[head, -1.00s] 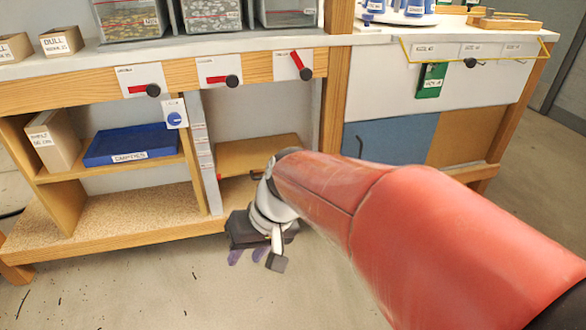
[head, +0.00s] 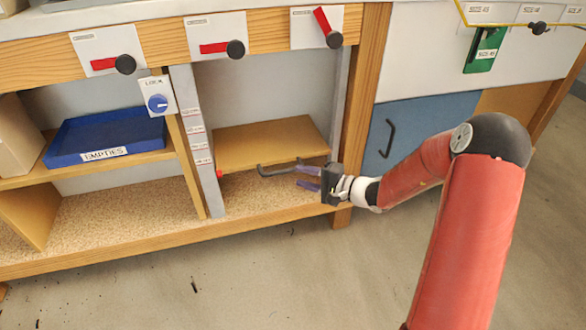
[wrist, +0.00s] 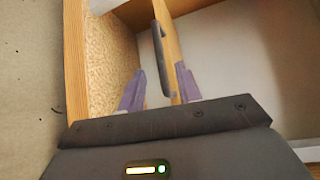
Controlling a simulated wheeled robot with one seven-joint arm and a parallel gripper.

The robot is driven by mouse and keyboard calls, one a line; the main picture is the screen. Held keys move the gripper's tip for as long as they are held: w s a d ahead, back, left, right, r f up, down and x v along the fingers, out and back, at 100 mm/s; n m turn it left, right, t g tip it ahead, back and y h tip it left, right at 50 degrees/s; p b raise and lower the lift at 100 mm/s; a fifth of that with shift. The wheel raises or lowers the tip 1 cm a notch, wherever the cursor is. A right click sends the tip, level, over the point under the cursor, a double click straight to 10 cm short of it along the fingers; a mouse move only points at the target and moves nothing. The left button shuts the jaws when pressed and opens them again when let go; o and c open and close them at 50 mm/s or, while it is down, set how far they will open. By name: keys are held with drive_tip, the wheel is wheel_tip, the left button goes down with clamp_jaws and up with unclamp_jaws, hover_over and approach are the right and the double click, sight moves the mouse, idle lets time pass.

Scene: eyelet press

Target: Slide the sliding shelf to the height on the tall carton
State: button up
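The sliding shelf (head: 265,142) is a wooden board low in the middle bay, with a dark bar handle (head: 280,170) on its front edge. A red pointer (head: 219,175) sits at its left, below several labels on the grey post (head: 196,130). My gripper (head: 308,178) is open at the right end of the handle. In the wrist view its purple fingers (wrist: 160,90) stand apart, with the handle (wrist: 161,60) ahead and between their lines; contact is not clear. The tall carton (head: 14,140) shows only partly at the left edge, its label out of view.
A LOCK plate with a blue knob (head: 157,102) is on the divider left of the post. A blue EMPTIES tray (head: 105,136) lies on the left shelf. Red levers (head: 215,48) line the beam above. A wooden leg (head: 364,100) stands right of the bay.

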sight(285, 172)
drive_tip(key=x, duration=0.7)
drive_tip(key=shift+s+a, duration=0.15)
drive_tip(key=shift+c, duration=0.4)
clamp_jaws()
